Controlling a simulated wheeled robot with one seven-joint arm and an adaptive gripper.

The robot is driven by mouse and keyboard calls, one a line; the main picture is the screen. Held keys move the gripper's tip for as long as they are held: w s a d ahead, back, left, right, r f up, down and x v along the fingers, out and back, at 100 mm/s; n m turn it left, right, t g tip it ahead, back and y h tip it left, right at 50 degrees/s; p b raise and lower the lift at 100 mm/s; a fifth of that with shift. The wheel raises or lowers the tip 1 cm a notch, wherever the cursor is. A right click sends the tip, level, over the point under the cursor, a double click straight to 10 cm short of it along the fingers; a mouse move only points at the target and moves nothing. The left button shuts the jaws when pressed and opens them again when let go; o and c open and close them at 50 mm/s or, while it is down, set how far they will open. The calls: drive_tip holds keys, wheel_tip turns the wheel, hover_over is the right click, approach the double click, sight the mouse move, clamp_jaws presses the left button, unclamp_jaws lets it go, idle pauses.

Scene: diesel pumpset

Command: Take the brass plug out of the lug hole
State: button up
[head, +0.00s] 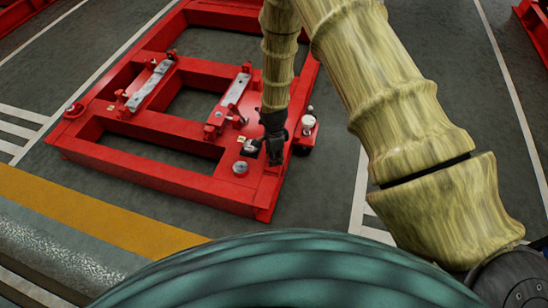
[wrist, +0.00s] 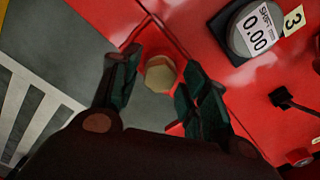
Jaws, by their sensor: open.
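The brass plug (wrist: 160,73) shows in the wrist view as a dull yellow six-sided head at the edge of the red frame. The red lug around it is partly visible; its hole is hidden under the head. My gripper (wrist: 161,62) is open, with one dark finger on each side of the plug and visible gaps between. I cannot tell how far the fingertips are above it. In the head view my gripper (head: 273,150) is low over the near right corner of the red frame (head: 150,172). I cannot make out the plug there.
A black toggle-like part (wrist: 282,98) is further right. A round disc (head: 240,168) lies on the near rail. Grey floor (wrist: 70,60) is clear at left.

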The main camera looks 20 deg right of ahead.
drive_tip(key=shift+c, duration=0.3)
clamp_jaws()
drive_tip(key=shift+p, duration=0.4)
